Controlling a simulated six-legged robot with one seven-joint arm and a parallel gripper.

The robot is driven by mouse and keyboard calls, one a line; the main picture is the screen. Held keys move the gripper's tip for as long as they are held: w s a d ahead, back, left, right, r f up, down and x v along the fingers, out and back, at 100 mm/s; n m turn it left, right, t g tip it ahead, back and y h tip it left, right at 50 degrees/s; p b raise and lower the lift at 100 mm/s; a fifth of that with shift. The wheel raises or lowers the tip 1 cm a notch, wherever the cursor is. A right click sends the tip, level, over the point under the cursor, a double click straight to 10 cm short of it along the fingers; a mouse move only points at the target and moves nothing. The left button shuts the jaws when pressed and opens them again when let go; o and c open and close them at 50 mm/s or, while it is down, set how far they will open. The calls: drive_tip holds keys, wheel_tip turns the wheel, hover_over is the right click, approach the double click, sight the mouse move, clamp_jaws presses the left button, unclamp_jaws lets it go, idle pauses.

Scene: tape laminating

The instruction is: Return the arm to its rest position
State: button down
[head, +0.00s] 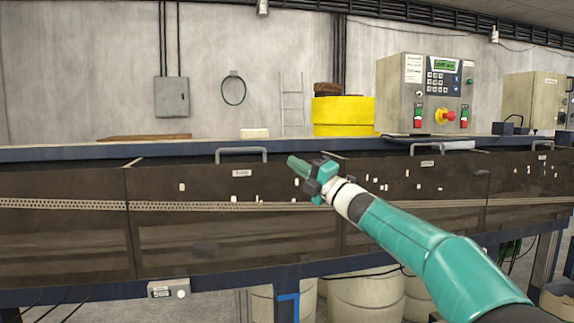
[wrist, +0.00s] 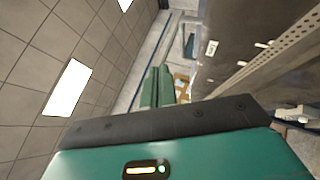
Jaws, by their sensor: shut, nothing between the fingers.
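My gripper (head: 299,165) is at the end of my teal arm, which reaches in from the lower right in the head view. Its green fingers point up and to the left, in front of the dark panels of the long machine (head: 240,240). The fingers are together and hold nothing. In the wrist view, the green fingers (wrist: 157,87) also show side by side past the dark edge of the gripper body. I cannot tell how far the fingertips are from the panels.
A grey control box (head: 395,92) with a red knob and a yellow drum-like object (head: 343,115) stand behind the machine's blue top edge. Handles (head: 241,150) stick up from the panels. A small switch box (head: 168,288) hangs below. White barrels (head: 365,300) stand underneath.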

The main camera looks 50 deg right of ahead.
drive_tip(key=shift+s, duration=0.3)
